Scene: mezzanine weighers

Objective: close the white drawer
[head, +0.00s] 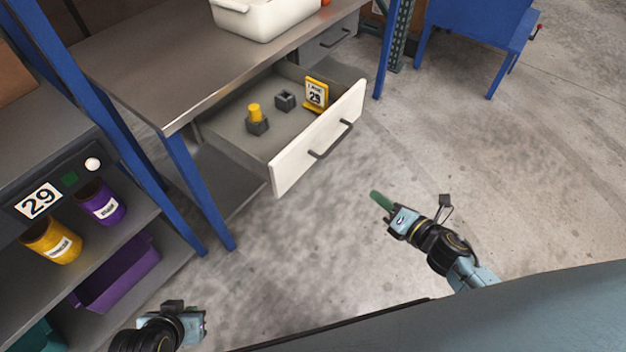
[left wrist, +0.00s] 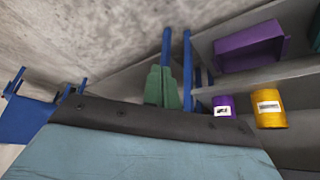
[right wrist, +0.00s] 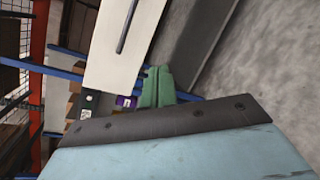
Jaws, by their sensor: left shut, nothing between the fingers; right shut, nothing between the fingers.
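The white drawer (head: 320,142) stands pulled out from under the grey workbench, with a dark bar handle (head: 331,140) on its white front. The drawer front also shows in the right wrist view (right wrist: 115,50). My right gripper (head: 381,201) is shut and empty, in front of the drawer and to its right, apart from it. My left gripper (left wrist: 162,87) is shut and empty; in the head view it is low at the left, away from the drawer.
The workbench (head: 150,75) bears a white bin (head: 265,18). A blue leg (head: 200,190) stands left of the drawer. At the left, a shelf holds a yellow tub (head: 52,241), a purple tub (head: 101,203) and a purple bin (head: 118,275). The floor at the right is clear.

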